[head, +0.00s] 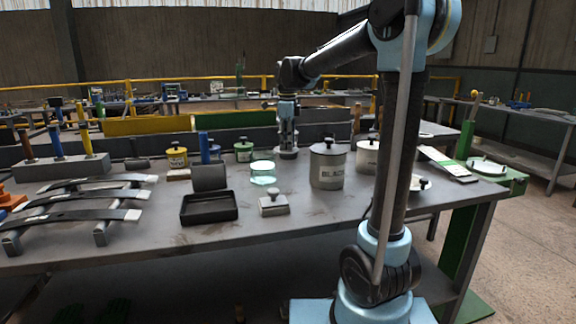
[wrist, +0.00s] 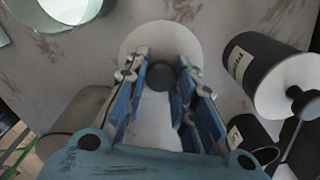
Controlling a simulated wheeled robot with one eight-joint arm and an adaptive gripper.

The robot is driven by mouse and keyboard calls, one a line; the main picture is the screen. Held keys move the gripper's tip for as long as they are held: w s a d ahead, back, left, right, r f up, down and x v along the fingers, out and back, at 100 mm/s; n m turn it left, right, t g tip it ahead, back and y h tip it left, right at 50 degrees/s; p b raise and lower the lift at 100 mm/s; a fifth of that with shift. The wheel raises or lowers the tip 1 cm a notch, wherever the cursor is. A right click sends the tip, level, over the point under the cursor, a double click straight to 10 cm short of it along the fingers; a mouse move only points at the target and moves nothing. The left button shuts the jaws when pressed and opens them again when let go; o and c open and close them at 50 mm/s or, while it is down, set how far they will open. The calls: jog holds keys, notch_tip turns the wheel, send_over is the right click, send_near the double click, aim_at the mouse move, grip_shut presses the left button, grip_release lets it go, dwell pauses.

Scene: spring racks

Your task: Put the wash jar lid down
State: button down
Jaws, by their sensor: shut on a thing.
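The wash jar lid, a pale round disc with a dark knob, is under my gripper (wrist: 158,75). In the wrist view the fingers are closed around the knob, with the lid's rim (wrist: 160,28) showing beyond them. In the head view my gripper (head: 287,148) points down at the back middle of the bench, with the lid (head: 287,155) at its tip. I cannot tell whether the lid touches the bench. An open glass jar with pale green liquid (head: 263,174) stands just in front and left of the gripper; its part shows at the wrist view's upper left (wrist: 68,8).
A grey lidded pot (head: 328,168) stands close to the right, and another (head: 367,157) behind it. A green pot (head: 243,151) is to the left.

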jog(key=shift+f, duration=3.45)
jog(key=shift+f, duration=0.1)
jog(key=c, duration=1.3)
grip_release()
jog(key=shift+c, duration=0.2)
notch_tip(320, 180, up, 12)
jog(key=shift+r, duration=0.1)
jog(key=shift+d, duration=0.1)
